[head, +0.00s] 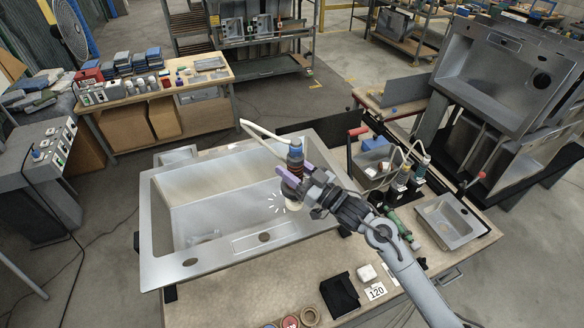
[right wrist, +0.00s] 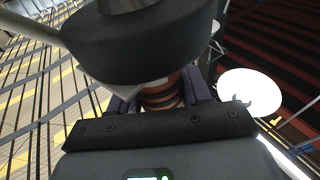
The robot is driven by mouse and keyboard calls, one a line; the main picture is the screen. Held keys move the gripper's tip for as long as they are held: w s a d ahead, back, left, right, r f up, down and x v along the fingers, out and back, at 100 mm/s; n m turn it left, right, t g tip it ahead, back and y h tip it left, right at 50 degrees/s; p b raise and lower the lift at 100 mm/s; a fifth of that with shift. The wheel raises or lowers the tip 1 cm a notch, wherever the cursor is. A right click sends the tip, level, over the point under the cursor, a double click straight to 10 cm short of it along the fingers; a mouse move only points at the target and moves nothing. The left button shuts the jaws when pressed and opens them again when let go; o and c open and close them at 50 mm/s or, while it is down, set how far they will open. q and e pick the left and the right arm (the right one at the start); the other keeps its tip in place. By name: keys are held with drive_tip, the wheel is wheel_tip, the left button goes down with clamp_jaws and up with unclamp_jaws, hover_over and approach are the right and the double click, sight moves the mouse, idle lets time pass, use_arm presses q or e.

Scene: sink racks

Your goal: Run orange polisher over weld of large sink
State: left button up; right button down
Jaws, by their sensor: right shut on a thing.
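The large sink (head: 160,232) is a grey steel basin with a wide rim, lying on the workbench. My right gripper (head: 293,174) has purple fingers shut on the polisher (head: 296,152), which has a dark body and orange band. The polisher stands roughly upright at the sink's right side, its white pad low by the inner wall. White spark-like marks show beside the pad. Whether the pad touches the steel I cannot tell. In the right wrist view the banded polisher body (right wrist: 163,92) sits between the purple fingers. The weld is not clearly visible. My left gripper is out of view.
A pale hose (head: 262,132) runs from the polisher. Other corded tools (head: 410,178) stand right of the sink, near a small sink (head: 448,222). A black block (head: 340,293) and tape rolls (head: 309,316) lie at the bench front. More sinks (head: 495,75) stack at right.

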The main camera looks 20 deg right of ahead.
drive_tip(key=shift+r, duration=0.1)
drive_tip(key=shift+f+b, duration=1.3)
drive_tip(key=shift+f, duration=0.6)
drive_tip(key=shift+f+b, duration=0.55)
drive_tip(key=shift+f, duration=0.35)
drive_tip(key=shift+w, duration=0.1)
drive_tip(key=shift+f, duration=0.25)
drive_tip(key=shift+f+b, duration=0.4)
drive_tip(key=shift+a, duration=0.15)
